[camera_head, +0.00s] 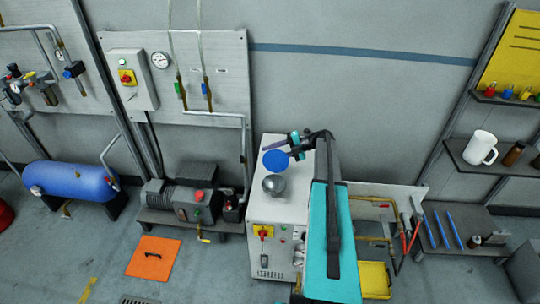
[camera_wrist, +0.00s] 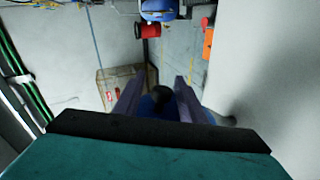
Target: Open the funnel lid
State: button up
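The blue round funnel lid (camera_head: 275,160) shows as a disc just above and behind the silver funnel bowl (camera_head: 273,186) on the white cabinet. It looks raised and tilted, with its face toward the head camera. My gripper (camera_head: 297,145) is at the lid's upper right edge. In the wrist view, the two fingers of my gripper (camera_wrist: 160,88) stand apart. A dark round knob (camera_wrist: 160,101) shows between them, with part of the blue lid (camera_wrist: 148,108) behind it. Narrow gaps show beside the knob, and I see no clear contact. The hinge is not visible.
The white cabinet (camera_head: 276,236) stands under the funnel, with a wall close behind. A pump (camera_head: 185,200) and a blue tank (camera_head: 70,181) are to the left. A shelf with a white mug (camera_head: 480,148) is at the right.

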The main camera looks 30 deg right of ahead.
jog(key=v, duration=1.2)
jog(key=shift+s+d+b, duration=0.2)
jog(key=shift+d+b, duration=0.1)
jog(key=shift+b, duration=0.15)
